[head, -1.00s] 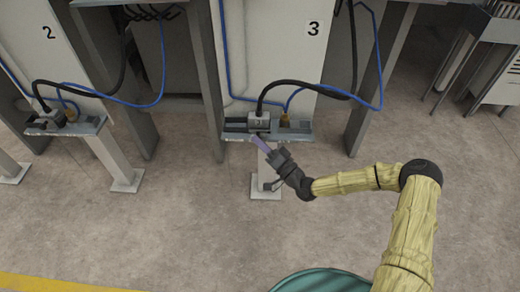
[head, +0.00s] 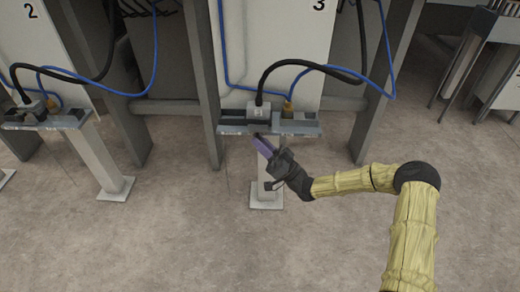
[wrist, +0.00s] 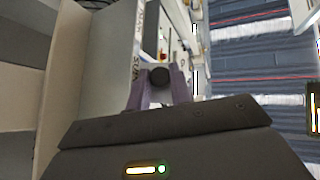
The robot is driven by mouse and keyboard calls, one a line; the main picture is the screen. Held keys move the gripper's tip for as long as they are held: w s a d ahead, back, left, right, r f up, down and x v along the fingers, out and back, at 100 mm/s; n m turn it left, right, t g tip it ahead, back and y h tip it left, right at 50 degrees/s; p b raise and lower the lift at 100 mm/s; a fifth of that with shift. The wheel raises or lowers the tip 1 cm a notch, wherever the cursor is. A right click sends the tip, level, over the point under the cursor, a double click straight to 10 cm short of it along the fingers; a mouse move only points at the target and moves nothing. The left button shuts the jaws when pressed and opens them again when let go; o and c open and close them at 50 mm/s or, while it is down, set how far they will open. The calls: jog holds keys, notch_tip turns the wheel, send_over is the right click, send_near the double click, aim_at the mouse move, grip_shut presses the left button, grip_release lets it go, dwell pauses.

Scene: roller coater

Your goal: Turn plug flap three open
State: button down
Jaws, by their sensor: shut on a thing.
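Station three's shelf (head: 300,131) carries a grey plug block (head: 259,111) with a black cable rising from it. The flap cannot be clearly told apart from the block and shelf, nor can its angle. My gripper (head: 261,141) reaches up from below right, its purple fingertips at the shelf's front edge, just below the block. In the wrist view, my gripper's two purple fingers (wrist: 159,88) stand on either side of a dark round knob (wrist: 159,77) and are shut on it. What the knob is fixed to is hidden.
A pale post (head: 268,185) supports the shelf. Grey uprights (head: 203,90) flank the white panel. Station two's shelf (head: 40,121) is at left. The front floor is clear.

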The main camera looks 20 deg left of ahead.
jog(key=shift+w+d+n, duration=0.1)
jog(key=shift+w+n, duration=0.05)
jog(key=shift+n, duration=0.35)
jog(key=c, duration=1.3)
grip_release()
jog(key=shift+o, duration=0.2)
jog(key=shift+f, duration=0.1)
jog(key=b+v, duration=0.4)
jog(key=v, duration=0.4)
jog(key=shift+g, duration=0.4)
